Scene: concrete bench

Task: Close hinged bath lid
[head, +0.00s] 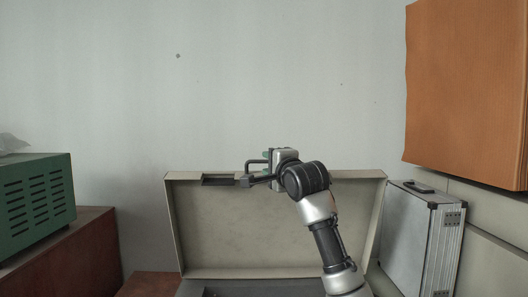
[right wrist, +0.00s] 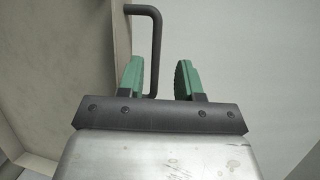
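The bath lid (head: 270,235) is a beige, shallow panel with a raised rim, standing upright and open at the back of the box. A dark bent handle (head: 250,162) sticks out at its top edge and also shows in the right wrist view (right wrist: 156,45). My right gripper (head: 268,158) is at the lid's top edge by the handle. In the right wrist view its green fingers (right wrist: 160,76) are spread, with the handle bar showing in the gap between them. I see no contact with the bar. My left gripper is not in view.
The dark box interior (head: 250,289) shows at the bottom edge. A silver case (head: 408,235) stands close on the lid's right. A green vented unit (head: 38,203) sits on a reddish-brown block (head: 70,255) at left. An orange-brown panel (head: 465,95) hangs at upper right.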

